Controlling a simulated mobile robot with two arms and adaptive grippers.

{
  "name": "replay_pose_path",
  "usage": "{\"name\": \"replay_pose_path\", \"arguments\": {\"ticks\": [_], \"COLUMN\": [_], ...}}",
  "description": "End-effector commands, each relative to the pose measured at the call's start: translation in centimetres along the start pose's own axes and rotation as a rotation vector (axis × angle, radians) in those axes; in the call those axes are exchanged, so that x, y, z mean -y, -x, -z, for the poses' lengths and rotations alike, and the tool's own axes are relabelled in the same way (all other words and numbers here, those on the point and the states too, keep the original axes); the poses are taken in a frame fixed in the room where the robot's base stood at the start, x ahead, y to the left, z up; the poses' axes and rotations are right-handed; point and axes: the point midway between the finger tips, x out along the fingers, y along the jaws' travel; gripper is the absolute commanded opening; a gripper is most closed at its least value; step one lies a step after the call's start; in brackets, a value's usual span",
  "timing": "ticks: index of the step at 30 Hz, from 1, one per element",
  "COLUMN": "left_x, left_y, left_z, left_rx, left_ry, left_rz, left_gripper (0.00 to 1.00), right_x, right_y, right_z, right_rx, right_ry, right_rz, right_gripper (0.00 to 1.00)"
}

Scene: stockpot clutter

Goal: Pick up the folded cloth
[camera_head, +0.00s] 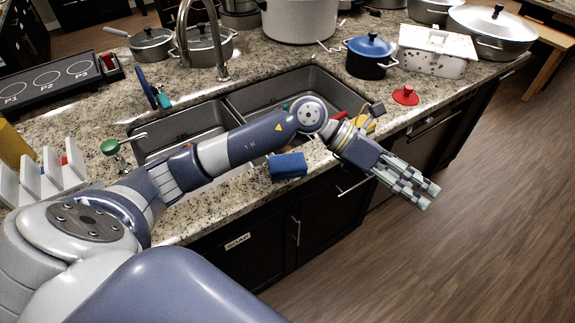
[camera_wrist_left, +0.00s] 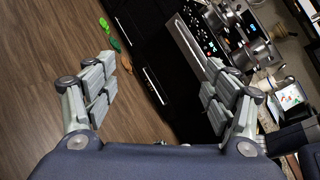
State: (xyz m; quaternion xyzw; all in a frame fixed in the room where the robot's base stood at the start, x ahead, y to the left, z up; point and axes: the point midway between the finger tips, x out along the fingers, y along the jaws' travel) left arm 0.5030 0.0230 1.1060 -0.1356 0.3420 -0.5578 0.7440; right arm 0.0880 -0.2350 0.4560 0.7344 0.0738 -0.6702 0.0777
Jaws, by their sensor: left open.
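A blue, block-shaped bundle (camera_head: 287,166) lies at the front edge of the counter, in front of the sink. It looks like the folded cloth, though its folds are too small to make out. My left gripper (camera_head: 430,197) is open and empty, out past the counter edge above the floor, to the right of the bundle. In the left wrist view my left gripper (camera_wrist_left: 160,78) shows its two fingers wide apart with nothing between them. The bundle is not visible in that view. My right gripper is not in view.
A blue-lidded pot (camera_head: 370,55), a speckled box (camera_head: 435,50) and a red lid (camera_head: 405,95) stand right of the sink. The wooden floor (camera_head: 450,250) at the right is clear.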

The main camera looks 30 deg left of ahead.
Motion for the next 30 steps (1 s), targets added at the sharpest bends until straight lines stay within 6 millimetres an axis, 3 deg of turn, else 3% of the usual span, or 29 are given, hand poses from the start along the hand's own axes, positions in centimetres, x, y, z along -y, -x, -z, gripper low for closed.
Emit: {"name": "replay_pose_path", "arguments": {"ticks": [3, 7, 12, 15, 20, 30], "left_x": [-5.4, -10.6, -13.9, -14.5, -15.0, -17.7], "left_y": [4.0, 10.8, 19.9, 23.4, 25.5, 23.8], "left_z": [2.9, 5.2, 6.5, 6.8, 7.4, 10.8], "left_rx": [-0.277, -0.555, -0.815, -0.901, -0.96, -0.96], "left_ry": [-0.105, -0.139, -0.099, -0.065, -0.036, -0.036], "left_rz": [-0.191, -0.4, -0.614, -0.687, -0.733, -0.733], "left_gripper": [0.78, 0.78, 0.78, 0.78, 0.78, 0.78], "right_x": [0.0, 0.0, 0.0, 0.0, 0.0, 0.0], "right_y": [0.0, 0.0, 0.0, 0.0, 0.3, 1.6], "right_z": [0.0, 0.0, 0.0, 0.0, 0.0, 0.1], "right_rx": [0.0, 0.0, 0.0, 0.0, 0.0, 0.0], "right_ry": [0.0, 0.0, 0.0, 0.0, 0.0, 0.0], "right_rz": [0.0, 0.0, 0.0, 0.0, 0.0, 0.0], "right_gripper": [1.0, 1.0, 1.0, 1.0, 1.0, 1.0]}}
